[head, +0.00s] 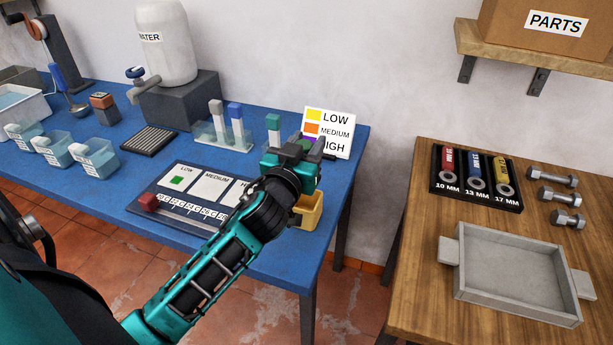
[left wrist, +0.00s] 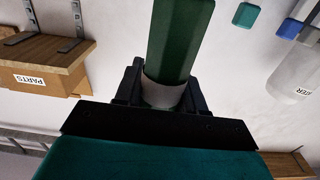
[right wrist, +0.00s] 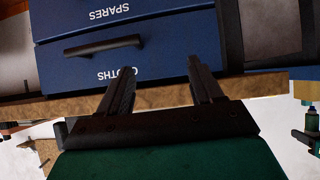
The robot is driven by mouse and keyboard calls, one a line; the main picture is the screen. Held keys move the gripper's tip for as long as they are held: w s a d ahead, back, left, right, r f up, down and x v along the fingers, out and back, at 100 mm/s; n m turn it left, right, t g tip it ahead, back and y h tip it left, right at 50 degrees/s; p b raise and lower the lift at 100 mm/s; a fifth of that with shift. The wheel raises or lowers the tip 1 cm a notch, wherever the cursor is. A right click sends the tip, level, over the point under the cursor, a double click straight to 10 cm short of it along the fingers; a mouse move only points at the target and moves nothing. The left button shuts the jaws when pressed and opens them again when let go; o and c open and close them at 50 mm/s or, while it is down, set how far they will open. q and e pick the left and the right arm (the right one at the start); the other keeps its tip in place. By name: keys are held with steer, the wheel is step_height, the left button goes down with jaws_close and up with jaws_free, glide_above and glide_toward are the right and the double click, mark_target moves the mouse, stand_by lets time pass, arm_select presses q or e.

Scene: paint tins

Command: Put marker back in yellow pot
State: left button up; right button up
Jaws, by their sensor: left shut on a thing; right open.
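My left gripper (head: 300,150) is shut on the marker, above the far right part of the blue table. The left wrist view shows the marker (left wrist: 180,45) as a thick dark green body with a grey band between the fingers (left wrist: 162,92). In the head view I cannot clearly make out the marker at the gripper. The yellow pot (head: 311,212) stands on the table near its right edge, just below the gripper and partly hidden by my left arm. Its inside cannot be seen. My right gripper (right wrist: 160,75) is open and empty in the right wrist view.
A LOW/MEDIUM/HIGH card (head: 335,125) stands close behind the left gripper. A tube rack (head: 222,137) and a dark labelled board (head: 170,200) are to its left. The right wrist view shows blue drawers (right wrist: 140,45). A wooden table (head: 420,235) stands across a gap.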

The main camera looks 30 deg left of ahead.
arm_select(q)
step_height(320, 180, down, 8)
steer(key=b, duration=0.2)
steer(key=shift+r, duration=0.15)
steer(key=shift+b, duration=0.3)
steer(key=shift+f, duration=0.3)
steer(key=o, duration=1.1)
steer(key=shift+c, duration=0.2)
steer(key=shift+r, duration=0.1)
steer(key=b+v, duration=0.3)
steer(key=v, duration=1)
steer(key=shift+w+d, duration=0.1)
